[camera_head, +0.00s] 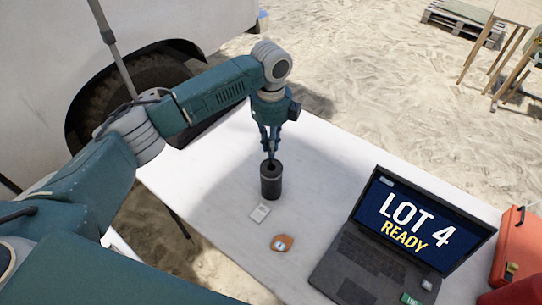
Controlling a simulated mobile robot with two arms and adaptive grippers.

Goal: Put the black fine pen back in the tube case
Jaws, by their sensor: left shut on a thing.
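The tube case (271,184) is a dark, upright cylinder on the white table, with its open top facing up. My left gripper (271,153) points straight down right above the case's mouth. It is shut on a thin dark thing, apparently the black fine pen. The pen is mostly hidden between the fingers, and its lower end is at or just inside the opening; I cannot tell how deep. My right gripper is not in view.
An open laptop (365,250) reading "LOT 4 READY" stands on the white table (205,190). A small light card (260,212) and an orange tag (282,243) lie in front of the case. An orange case (515,245) is at right. A white vehicle (45,60) stands behind.

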